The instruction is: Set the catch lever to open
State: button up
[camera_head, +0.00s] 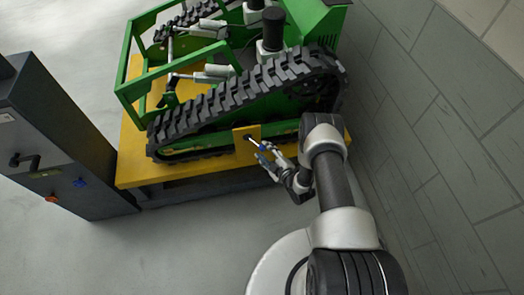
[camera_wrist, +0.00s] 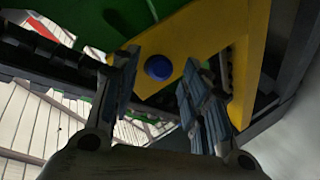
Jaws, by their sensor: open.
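My gripper (camera_head: 264,157) is open at the plate. In the wrist view the knob lies between the fingertips of my gripper (camera_wrist: 158,76), with gaps on both sides. I cannot tell how deep it sits between the fingers. The lever's shaft is hidden behind the knob there.
The green tracked carrier (camera_head: 234,104) stands on a yellow platform (camera_head: 133,158). A dark cabinet (camera_head: 72,130) with a black handle and coloured knobs stands at the left. A grey block wall (camera_head: 430,130) is close on the right. Open floor lies in front.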

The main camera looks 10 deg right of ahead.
aim_at(264, 150)
jog(key=shift+b+x, duration=0.4)
jog(key=shift+x, duration=1.25)
grip_shut()
